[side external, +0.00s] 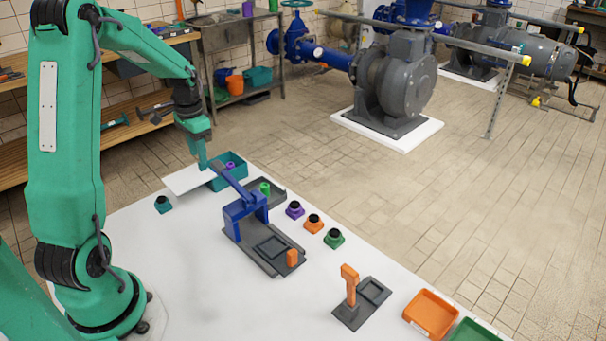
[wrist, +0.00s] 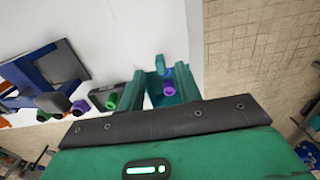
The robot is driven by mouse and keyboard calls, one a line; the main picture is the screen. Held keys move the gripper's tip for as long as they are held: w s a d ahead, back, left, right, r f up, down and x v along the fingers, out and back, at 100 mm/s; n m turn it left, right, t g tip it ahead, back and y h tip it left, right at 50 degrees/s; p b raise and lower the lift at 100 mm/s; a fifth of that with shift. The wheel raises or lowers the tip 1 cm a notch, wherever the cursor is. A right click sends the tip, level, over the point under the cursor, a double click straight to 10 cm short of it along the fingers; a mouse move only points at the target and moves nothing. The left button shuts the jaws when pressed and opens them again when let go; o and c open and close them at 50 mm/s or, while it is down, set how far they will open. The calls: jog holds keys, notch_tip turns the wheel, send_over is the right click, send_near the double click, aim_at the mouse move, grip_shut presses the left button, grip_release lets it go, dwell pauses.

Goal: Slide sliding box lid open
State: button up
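The sliding box (side external: 239,178) is teal and stands near the table's far left end in the side view. Its white lid (side external: 181,180) lies flat, slid far out to the left, and the box's top shows open. A small purple piece (side external: 230,166) is inside the box; it also shows in the wrist view (wrist: 168,88). My gripper (side external: 203,166) points down where the lid meets the box's left side. Teal parts of the box and fingers blend in the wrist view, so I cannot tell the finger gap or any contact with the lid.
A dark tray with a green piece (side external: 265,188) and a blue stand (side external: 245,213) are to the box's right. Purple (side external: 294,210), orange (side external: 313,223) and green (side external: 334,238) knobbed blocks stand in a row. A teal knobbed block (side external: 163,204) is near the lid.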

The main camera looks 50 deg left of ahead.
jog(key=shift+r, duration=2.45)
jog(key=s+d+r+t+y, duration=0.15)
jog(key=d+r, duration=0.25)
jog(key=d, duration=0.4)
jog(key=s+d+r+t+h, duration=0.1)
jog(key=s+d+r, duration=0.1)
jog(key=d+r, duration=0.45)
jog(key=s+d+t, duration=0.3)
jog(key=s+d, duration=0.6)
jog(key=d, duration=0.3)
jog(key=shift+f, duration=0.4)
jog(key=shift+s, duration=0.1)
